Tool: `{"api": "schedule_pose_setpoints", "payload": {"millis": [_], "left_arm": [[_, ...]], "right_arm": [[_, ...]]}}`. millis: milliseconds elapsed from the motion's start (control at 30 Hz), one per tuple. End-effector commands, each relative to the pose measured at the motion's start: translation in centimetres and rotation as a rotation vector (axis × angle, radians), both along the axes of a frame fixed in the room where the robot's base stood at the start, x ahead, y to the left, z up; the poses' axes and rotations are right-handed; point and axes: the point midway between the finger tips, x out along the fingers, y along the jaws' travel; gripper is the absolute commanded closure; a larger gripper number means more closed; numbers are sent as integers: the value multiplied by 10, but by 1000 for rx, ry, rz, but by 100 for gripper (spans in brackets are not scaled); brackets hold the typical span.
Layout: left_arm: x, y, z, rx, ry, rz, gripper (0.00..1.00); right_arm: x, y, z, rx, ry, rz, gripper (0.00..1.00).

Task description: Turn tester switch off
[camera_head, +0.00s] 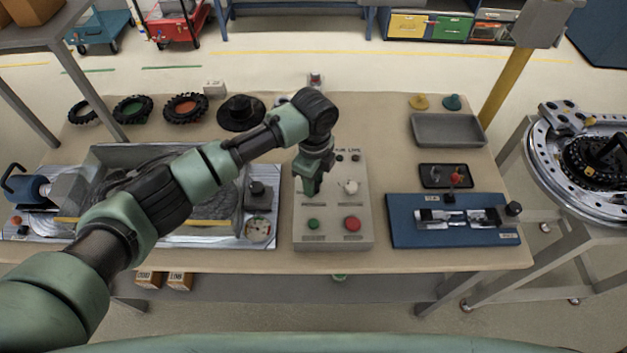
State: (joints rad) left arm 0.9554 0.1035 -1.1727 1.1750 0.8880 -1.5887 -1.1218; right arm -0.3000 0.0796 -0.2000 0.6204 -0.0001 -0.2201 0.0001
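A grey control box (333,240) stands on the bench in the middle of the view. Its sloped face carries a white knob (350,187), a green button (313,225), a red button (352,224) and small dark lamps near the top. I cannot read its labels, nor tell which control is the tester switch. My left gripper (309,188) points down over the left half of the box, left of the white knob. It hides part of the face there. I cannot tell whether its fingers are open or touch anything. My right gripper is out of view.
A blue fixture (400,232) with metal clamps lies right of the box, below a black tray (428,182) and a grey bin (475,131). A machine with a gauge (258,230) stands to the left. Black-rimmed wheels (185,108) lie at the back left.

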Motion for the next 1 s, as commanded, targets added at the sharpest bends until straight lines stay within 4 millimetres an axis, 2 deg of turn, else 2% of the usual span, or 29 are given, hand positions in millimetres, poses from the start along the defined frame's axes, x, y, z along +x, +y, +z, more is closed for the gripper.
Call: {"api": "schedule_pose_setpoints", "payload": {"millis": [67, 433, 800, 1000], "left_arm": [[0, -1, 1, -1, -2, 0, 49], [0, 0, 5, 0, 0, 0, 49], [1, -1, 61, -1, -3, 0, 49], [0, 0, 77, 0, 0, 0, 49]], "right_arm": [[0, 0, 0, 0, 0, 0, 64], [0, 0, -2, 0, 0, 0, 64], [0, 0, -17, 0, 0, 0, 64], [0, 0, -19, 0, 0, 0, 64]]}}
